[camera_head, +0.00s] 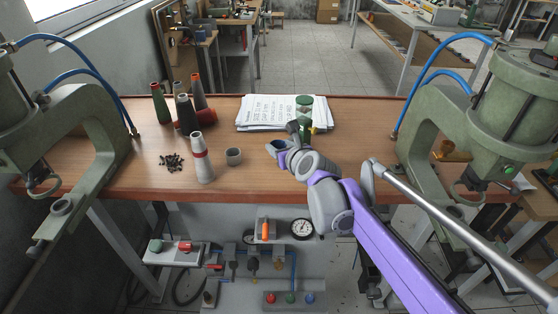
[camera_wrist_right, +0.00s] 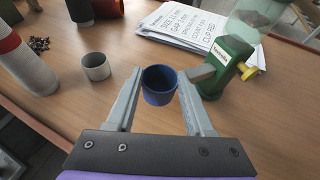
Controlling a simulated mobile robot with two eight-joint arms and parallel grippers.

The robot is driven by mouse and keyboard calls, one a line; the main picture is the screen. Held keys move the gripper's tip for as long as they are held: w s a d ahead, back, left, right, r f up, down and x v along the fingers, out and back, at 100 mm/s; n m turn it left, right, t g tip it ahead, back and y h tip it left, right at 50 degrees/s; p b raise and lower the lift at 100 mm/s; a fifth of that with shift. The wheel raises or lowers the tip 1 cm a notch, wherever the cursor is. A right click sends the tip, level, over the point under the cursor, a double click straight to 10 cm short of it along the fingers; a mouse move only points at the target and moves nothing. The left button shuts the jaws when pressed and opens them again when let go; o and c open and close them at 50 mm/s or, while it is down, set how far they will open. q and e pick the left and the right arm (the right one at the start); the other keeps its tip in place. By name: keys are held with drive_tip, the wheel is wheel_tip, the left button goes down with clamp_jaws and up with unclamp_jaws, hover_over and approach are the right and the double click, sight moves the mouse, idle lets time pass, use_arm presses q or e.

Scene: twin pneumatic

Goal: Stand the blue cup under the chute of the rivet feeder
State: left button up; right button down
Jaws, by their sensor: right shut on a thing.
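The blue cup (camera_wrist_right: 159,90) is upright between the two fingers of my right gripper (camera_wrist_right: 160,100), which is shut on it. In the head view my right gripper (camera_head: 284,148) is over the table, just left of the rivet feeder (camera_head: 304,112). My left gripper is out of view.
A grey cup (camera_head: 234,156) stands to the left, near a pile of dark rivets (camera_head: 172,162) and a white cone with a red band (camera_head: 202,160). Several cones stand behind. Papers (camera_head: 262,112) lie at the back. Green presses stand left (camera_head: 98,115) and right (camera_head: 432,130).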

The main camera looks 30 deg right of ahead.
drive_tip(key=shift+f+b, duration=0.35)
drive_tip(key=shift+f, duration=1.65)
drive_tip(key=shift+f, duration=0.1)
drive_tip(key=shift+c, duration=1.4)
unclamp_jaws()
drive_tip(key=shift+r, duration=0.2)
drive_tip(key=p+v, duration=0.2)
drive_tip(key=v, duration=1)
drive_tip(key=shift+s+f, duration=0.1)
drive_tip(key=shift+a, duration=0.1)
